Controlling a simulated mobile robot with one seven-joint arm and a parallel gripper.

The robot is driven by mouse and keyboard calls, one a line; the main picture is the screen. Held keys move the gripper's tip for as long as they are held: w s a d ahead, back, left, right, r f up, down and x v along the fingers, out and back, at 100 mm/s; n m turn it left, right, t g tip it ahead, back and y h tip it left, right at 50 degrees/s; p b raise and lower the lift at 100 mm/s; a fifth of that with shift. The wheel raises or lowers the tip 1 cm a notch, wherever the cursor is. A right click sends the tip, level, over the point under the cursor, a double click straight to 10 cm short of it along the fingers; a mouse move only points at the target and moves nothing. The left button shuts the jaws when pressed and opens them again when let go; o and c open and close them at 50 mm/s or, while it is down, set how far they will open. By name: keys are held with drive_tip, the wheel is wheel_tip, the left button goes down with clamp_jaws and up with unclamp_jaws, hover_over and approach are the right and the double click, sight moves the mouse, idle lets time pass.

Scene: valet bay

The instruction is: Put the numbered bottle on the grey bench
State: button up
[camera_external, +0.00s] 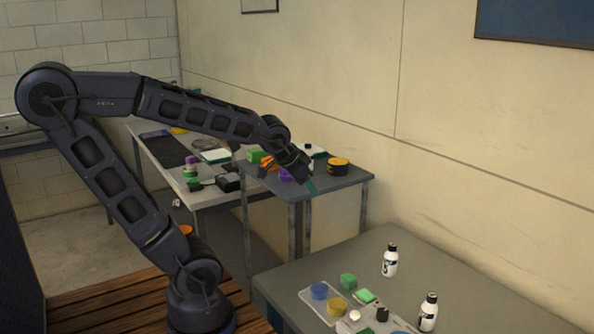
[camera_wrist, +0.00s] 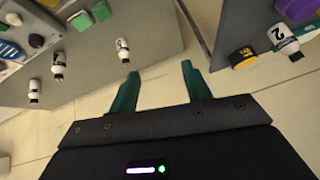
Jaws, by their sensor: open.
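A white bottle marked "2" (camera_wrist: 283,36), with a dark cap, stands on the far grey-topped table at the right of the wrist view. In the external view its dark cap and upper part (camera_external: 308,149) show just behind my gripper.
White bottles (camera_external: 390,261) (camera_external: 428,312) stand on the near grey bench beside a green block (camera_external: 348,281) and a tray (camera_external: 320,300). A yellow-and-black round item (camera_external: 338,165) and a purple item (camera_external: 286,175) are near the numbered bottle. The wall is close behind.

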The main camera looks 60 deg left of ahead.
drive_tip(key=w+d+f+m+t+h, duration=0.1)
drive_tip(key=w+d+f+m, duration=0.15)
drive_tip(key=w, duration=0.25)
drive_tip(key=w+d+f+m+t, duration=0.1)
drive_tip(key=w+d, duration=0.2)
drive_tip(key=w, duration=0.2)
drive_tip(key=m+g+h, duration=0.2)
drive_tip(key=m+h, duration=0.6)
drive_tip(key=h, duration=0.8)
hover_over(433, 295)
drive_tip(key=v, duration=0.3)
wheel_tip(433, 295, down, 12)
drive_tip(key=f, duration=0.2)
drive_tip(key=d+f, duration=0.1)
drive_tip(key=f, duration=0.1)
drive_tip(key=d+f, duration=0.1)
drive_tip(key=f, duration=0.1)
drive_tip(key=shift+w+f, duration=0.35)
drive_tip(key=shift+f, duration=0.05)
drive_tip(key=shift+w+d, duration=0.2)
drive_tip(key=shift+d, duration=0.2)
clamp_jaws()
